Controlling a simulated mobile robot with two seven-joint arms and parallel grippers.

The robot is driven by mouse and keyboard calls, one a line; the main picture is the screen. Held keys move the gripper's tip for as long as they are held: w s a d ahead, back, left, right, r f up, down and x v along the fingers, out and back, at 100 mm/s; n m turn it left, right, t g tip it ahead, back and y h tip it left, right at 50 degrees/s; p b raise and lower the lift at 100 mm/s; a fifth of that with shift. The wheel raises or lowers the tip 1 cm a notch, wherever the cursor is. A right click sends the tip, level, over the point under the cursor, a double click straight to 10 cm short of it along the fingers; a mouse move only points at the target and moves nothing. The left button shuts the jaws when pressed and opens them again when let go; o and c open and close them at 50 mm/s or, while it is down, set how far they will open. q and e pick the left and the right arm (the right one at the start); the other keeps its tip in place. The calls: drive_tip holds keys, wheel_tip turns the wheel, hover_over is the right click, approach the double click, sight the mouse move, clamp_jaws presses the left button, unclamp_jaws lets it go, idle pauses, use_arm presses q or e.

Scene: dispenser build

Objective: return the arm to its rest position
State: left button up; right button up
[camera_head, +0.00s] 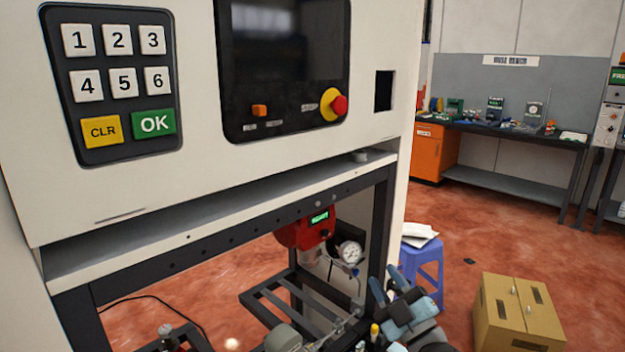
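My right gripper (389,284) is low in the view, right of centre, in front of the dispenser's lower frame. Its two blue-grey fingers point up and stand apart, with nothing seen between them. Its arm runs down out of the bottom edge. My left gripper is not in view.
The white dispenser (200,170) with keypad (112,80), dark screen (283,60) and red knob (339,106) fills the left. A red unit with gauge (349,253) sits below. A blue stool (425,268) and cardboard box (517,315) stand right. Red floor between them and the workbench is mostly clear.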

drive_tip(key=s+d+f+m+g+h, duration=0.2)
drive_tip(key=s+f+m+h, duration=0.3)
drive_tip(key=f, duration=0.6)
drive_tip(key=s+d+f+m+g+h, duration=0.2)
drive_tip(key=s+f+m, duration=0.2)
drive_tip(key=s+f, duration=0.45)
drive_tip(key=s+d+f+m+g+h, duration=0.1)
drive_tip(key=s+f+m+g, duration=0.4)
drive_tip(key=s+f, duration=0.95)
use_arm(q)
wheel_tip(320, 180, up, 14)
drive_tip(key=p, duration=1.6)
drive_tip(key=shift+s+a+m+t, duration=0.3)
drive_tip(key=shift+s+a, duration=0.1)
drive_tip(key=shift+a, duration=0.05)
use_arm(e)
wheel_tip(320, 180, up, 14)
drive_tip(key=s+d+n, duration=0.1)
drive_tip(key=shift+n, duration=0.4)
drive_tip(key=shift+s, duration=0.1)
